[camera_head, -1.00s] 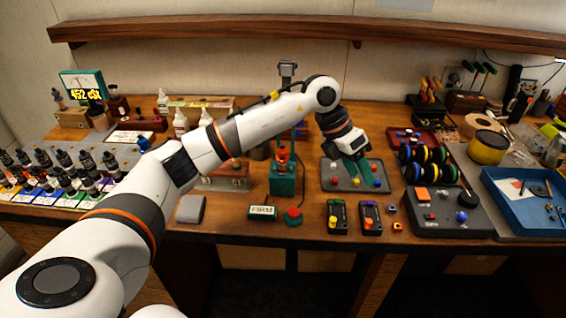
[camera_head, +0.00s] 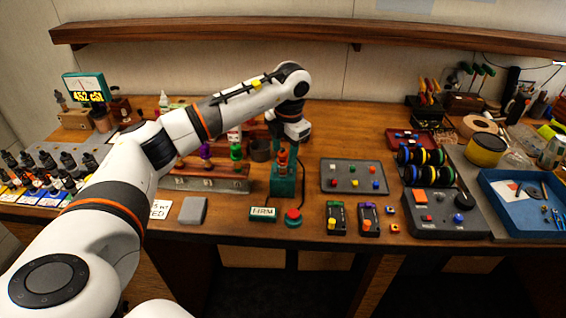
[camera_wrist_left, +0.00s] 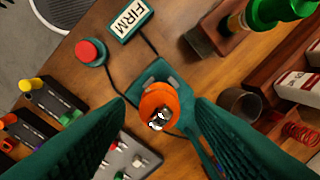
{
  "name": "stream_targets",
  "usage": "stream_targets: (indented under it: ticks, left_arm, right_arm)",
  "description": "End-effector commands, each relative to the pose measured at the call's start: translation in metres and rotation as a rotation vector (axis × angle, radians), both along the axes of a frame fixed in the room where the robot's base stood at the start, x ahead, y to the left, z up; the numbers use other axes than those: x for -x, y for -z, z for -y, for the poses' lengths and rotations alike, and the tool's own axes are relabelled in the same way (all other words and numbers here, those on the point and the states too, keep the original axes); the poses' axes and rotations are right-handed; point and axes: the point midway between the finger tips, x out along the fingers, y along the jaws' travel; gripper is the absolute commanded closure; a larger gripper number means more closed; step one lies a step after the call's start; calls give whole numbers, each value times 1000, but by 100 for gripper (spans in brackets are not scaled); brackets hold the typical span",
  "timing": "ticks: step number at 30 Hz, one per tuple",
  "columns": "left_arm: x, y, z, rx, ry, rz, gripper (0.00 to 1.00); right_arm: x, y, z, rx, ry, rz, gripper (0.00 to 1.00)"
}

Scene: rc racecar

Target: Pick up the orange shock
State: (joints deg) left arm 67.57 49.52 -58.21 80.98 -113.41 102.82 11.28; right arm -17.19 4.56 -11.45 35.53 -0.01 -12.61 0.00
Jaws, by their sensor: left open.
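The orange shock (camera_wrist_left: 157,101) stands upright in a teal stand (camera_wrist_left: 150,76) in the left wrist view, its silver tip toward the camera. In the head view the shock (camera_head: 283,161) shows on the teal stand (camera_head: 283,185), with my left gripper (camera_head: 282,143) just above it. In the left wrist view my left gripper (camera_wrist_left: 160,103) is open, with one teal finger on each side of the shock. I cannot tell how far the fingertips are above it. My right gripper is not in view.
A FIRM sign (camera_head: 263,214) and a red button (camera_head: 293,216) sit in front of the stand. A rack (camera_head: 207,183) with purple and green shocks is to the left, with a dark cup (camera_head: 260,150) beside it. A grey tray (camera_head: 353,167) with colored pieces is to the right.

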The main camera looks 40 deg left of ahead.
Motion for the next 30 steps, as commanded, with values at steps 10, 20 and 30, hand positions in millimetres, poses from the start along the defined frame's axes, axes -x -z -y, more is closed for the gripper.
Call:
stream_targets:
  ticks: [10,20,30]
  left_arm:
    - [-1,41,-4,0,1,-2,51]
    - [-1,42,-4,1,1,0,70]
    - [-1,41,-4,1,1,0,94]
  right_arm:
    - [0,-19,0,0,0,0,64]
    - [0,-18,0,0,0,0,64]
    - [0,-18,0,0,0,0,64]
